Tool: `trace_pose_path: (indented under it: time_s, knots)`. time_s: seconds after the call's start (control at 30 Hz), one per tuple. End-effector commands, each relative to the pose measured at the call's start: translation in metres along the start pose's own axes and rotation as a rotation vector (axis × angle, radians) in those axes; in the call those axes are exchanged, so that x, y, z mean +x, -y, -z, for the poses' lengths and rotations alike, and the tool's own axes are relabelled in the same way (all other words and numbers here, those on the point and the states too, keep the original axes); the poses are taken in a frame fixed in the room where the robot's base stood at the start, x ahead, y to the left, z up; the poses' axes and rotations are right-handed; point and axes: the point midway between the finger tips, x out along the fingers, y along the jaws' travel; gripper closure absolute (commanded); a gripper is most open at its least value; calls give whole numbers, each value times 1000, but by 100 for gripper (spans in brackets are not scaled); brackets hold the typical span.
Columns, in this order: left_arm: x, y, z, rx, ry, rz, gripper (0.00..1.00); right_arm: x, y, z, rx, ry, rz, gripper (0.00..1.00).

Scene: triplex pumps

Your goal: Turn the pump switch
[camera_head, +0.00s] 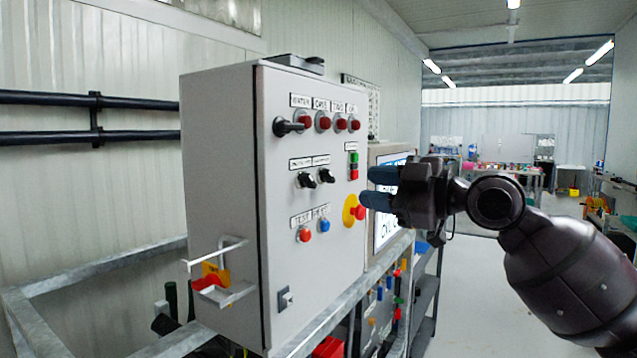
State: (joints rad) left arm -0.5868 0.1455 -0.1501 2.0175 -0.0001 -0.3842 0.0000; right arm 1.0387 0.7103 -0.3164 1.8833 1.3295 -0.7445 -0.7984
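A light grey control cabinet (310,250) stands left of centre, its panel facing right. A black lever-like rotary switch (289,126) sits at the panel's upper left, beside a row of red round lights. Two black knob switches (306,180) (326,175) sit at mid-height. I cannot tell from the small labels which one is the pump switch. My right gripper (372,187) comes in from the right, with its blue-tipped fingers pointing left toward the panel. A gap shows between the two fingers, and nothing is held there. The fingers overlap the panel's right edge; contact cannot be judged. My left gripper is out of view.
A yellow-and-red emergency button (355,211) is just left of my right fingers. Red and blue push buttons (305,235) sit lower on the panel. A screen (385,205) stands behind the gripper. A metal rail frame (345,305) runs below the cabinet. Open floor (485,290) lies right.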

Motion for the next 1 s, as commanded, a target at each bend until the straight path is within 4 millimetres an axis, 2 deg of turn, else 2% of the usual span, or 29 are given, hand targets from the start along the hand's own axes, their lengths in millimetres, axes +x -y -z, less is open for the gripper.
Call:
trace_pose_path:
  time_s: [0.17,0.5,0.7,1.0]
  knots:
    - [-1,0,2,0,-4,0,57,12,0,0,-9,-1,-1,63]
    - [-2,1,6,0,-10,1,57,69,-1,1,-7,-2,-2,63]
    - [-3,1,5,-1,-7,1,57,95,-1,0,-7,0,-3,63]
    - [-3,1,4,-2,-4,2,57,108,0,0,-9,1,-2,63]
